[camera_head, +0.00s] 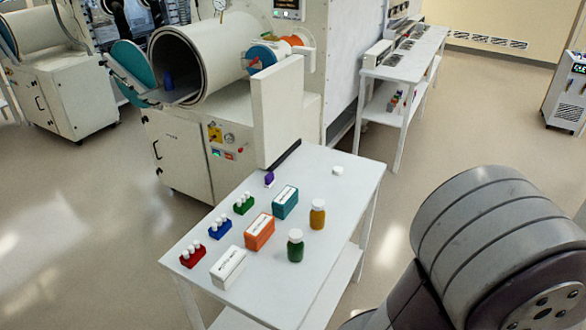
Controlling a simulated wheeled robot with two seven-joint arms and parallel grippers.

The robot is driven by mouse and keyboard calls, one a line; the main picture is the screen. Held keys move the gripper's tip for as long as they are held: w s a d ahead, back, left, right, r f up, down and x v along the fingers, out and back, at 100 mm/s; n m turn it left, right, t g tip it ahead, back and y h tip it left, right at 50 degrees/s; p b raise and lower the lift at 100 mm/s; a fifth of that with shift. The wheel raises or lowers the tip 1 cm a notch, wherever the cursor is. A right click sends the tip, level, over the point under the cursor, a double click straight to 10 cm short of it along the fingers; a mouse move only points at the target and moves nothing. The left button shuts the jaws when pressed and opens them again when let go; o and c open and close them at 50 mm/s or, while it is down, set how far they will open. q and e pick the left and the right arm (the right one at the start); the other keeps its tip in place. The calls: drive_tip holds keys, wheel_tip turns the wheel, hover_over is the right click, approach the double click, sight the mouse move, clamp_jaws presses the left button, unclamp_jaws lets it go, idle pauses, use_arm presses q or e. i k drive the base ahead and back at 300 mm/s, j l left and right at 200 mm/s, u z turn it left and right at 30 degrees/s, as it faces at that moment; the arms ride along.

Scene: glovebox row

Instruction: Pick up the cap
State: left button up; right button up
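A small white piece that looks like a cap (338,170) lies on the white table (345,200), near its far right corner. It stands apart from the other items, and its exact shape is too small to tell. An amber bottle (317,216) and a green bottle (295,248) stand upright nearer the front, each with a white top. Neither of my grippers shows. Only a large grey link of my arm fills the lower right, to the right of the table.
White, orange and teal boxes (285,203) and red, blue and green racks (244,205) with white-topped vials occupy the table's left and middle. A purple item (270,179) sits at the back beside an upright white panel (278,110). The right table strip is mostly clear.

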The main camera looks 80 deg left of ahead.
sight(338, 170)
drive_tip(key=i+j+u, duration=0.2)
drive_tip(key=i+u, duration=0.25)
drive_tip(key=i+j+u, duration=0.1)
drive_tip(key=i+u, duration=0.8)
drive_tip(key=i+j+u, duration=0.25)
drive_tip(key=i+j, duration=0.25)
drive_tip(key=i+j+u, duration=0.25)
drive_tip(key=i+j, duration=0.15)
drive_tip(key=i, duration=0.25)
drive_tip(key=i+j, duration=0.1)
drive_tip(key=j, duration=0.2)
drive_tip(key=i+j, duration=0.1)
drive_tip(key=j, duration=0.15)
